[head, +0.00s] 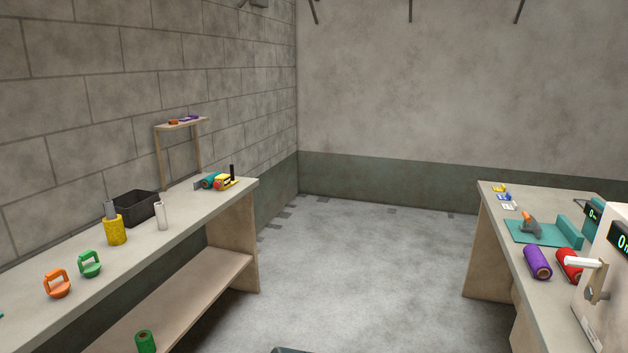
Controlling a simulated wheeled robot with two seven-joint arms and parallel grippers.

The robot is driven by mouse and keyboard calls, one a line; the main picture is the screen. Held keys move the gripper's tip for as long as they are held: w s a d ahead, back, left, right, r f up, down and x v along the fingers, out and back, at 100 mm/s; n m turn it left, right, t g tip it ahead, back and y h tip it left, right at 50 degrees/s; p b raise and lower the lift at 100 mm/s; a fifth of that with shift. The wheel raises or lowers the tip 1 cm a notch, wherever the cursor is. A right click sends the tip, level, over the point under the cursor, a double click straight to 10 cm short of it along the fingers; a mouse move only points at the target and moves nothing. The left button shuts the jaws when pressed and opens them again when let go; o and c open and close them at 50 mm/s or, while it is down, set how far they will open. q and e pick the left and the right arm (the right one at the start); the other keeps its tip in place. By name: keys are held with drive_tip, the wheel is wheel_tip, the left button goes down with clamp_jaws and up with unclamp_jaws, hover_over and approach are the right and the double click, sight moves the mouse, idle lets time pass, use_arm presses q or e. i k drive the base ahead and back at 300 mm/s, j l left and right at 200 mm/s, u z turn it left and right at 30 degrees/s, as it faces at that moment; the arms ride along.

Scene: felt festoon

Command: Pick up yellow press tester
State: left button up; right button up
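No thing in view is clearly marked as the yellow press tester, and I cannot tell which yellow thing it is. A yellow cylinder (115,232) with a grey upright piece in its top stands on the left bench (190,226). A yellow device (229,183) with a black upright post sits at the far end of that bench, beside a teal roll (209,181). A small yellow item (498,188) lies at the far end of the right bench (487,207). Neither of my grippers is in view.
A black bin (138,208), a white cylinder (162,216), and green (90,264) and orange (57,284) handled pieces share the left bench. Purple (537,262) and red (569,264) rolls lie on the right bench. The floor (350,260) between the benches is clear.

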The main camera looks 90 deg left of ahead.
sight(226, 181)
drive_tip(key=u, duration=0.8)
drive_tip(key=j+u, duration=0.15)
drive_tip(key=u, duration=0.25)
drive_tip(key=j+u, duration=0.15)
drive_tip(key=u, duration=0.25)
drive_tip(key=i+j+u, duration=0.1)
drive_tip(key=u, duration=0.3)
drive_tip(key=i+j+u, duration=0.1)
drive_tip(key=u, duration=0.3)
drive_tip(key=i+j+u, duration=0.5)
drive_tip(key=i+u, duration=0.25)
drive_tip(key=i+j+u, duration=0.1)
drive_tip(key=i, duration=0.6)
drive_tip(key=i+l+u, duration=0.1)
drive_tip(key=i+l, duration=1)
drive_tip(key=i+l+u, duration=0.15)
drive_tip(key=i+l, duration=0.4)
drive_tip(key=i+l+u, duration=0.1)
drive_tip(key=i+l, duration=0.4)
drive_tip(key=l, duration=0.2)
